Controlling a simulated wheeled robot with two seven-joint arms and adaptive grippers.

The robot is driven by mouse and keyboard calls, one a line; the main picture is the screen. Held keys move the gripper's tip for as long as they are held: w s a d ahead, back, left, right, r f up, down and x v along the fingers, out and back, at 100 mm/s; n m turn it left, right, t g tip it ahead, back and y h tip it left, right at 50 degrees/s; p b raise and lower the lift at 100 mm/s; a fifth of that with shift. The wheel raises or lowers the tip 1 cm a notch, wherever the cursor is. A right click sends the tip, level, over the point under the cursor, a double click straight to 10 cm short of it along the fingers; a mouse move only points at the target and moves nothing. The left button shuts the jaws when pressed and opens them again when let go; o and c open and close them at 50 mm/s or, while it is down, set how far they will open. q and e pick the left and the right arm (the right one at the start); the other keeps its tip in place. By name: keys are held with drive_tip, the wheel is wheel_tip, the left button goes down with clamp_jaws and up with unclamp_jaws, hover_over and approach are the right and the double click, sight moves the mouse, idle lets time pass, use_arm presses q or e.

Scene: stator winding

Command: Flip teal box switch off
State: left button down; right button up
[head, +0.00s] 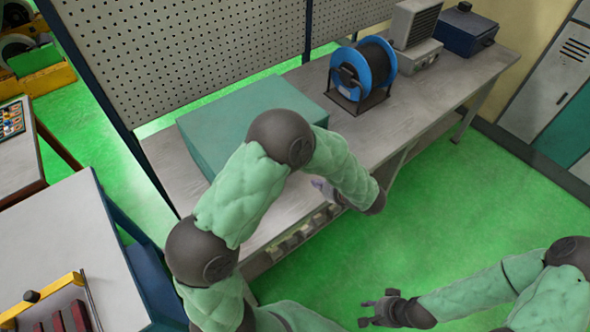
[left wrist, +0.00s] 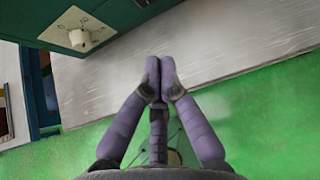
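The teal box (head: 235,115) stands on the grey workbench, partly hidden behind my left arm in the head view. In the left wrist view the teal box (left wrist: 125,12) is at the upper left, with a pale switch plate (left wrist: 75,30) on its face. A small whitish switch knob (left wrist: 80,39) sits on that plate; its on or off position cannot be told. My left gripper (left wrist: 160,72) has its fingertips together with nothing between them, over the bench edge and apart from the switch. In the head view my left gripper (head: 322,188) is partly hidden by its arm. My right gripper (head: 367,311) is open and empty over the green floor.
The workbench (head: 425,100) also holds a blue cable reel (head: 385,62), a grey vented unit (head: 415,25) and a dark blue box (head: 464,32). A perforated panel (head: 190,50) stands behind it. The floor (head: 450,190) in front is clear.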

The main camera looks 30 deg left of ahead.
use_arm(q)
drive_tip(key=b+x, duration=0.1)
drive_tip(key=x, duration=0.9)
drive_tip(key=shift+a+f, duration=0.1)
drive_tip(key=shift+f, duration=0.1)
drive_tip(key=shift+w+a+r, duration=0.15)
drive_tip(key=shift+w+a, duration=0.05)
drive_tip(key=shift+a, duration=0.35)
drive_tip(key=shift+w+a+r, duration=0.15)
drive_tip(key=shift+w+a, duration=0.1)
drive_tip(key=shift+a, duration=0.25)
drive_tip(key=shift+w+a+r, duration=0.15)
drive_tip(key=shift+w+a, duration=0.15)
drive_tip(key=shift+a, duration=0.4)
drive_tip(key=shift+w+a+r+g+h+p, duration=0.1)
drive_tip(key=shift+a+r+g+h+p, duration=0.2)
drive_tip(key=shift+h+p, duration=0.35)
drive_tip(key=shift+w, duration=0.1)
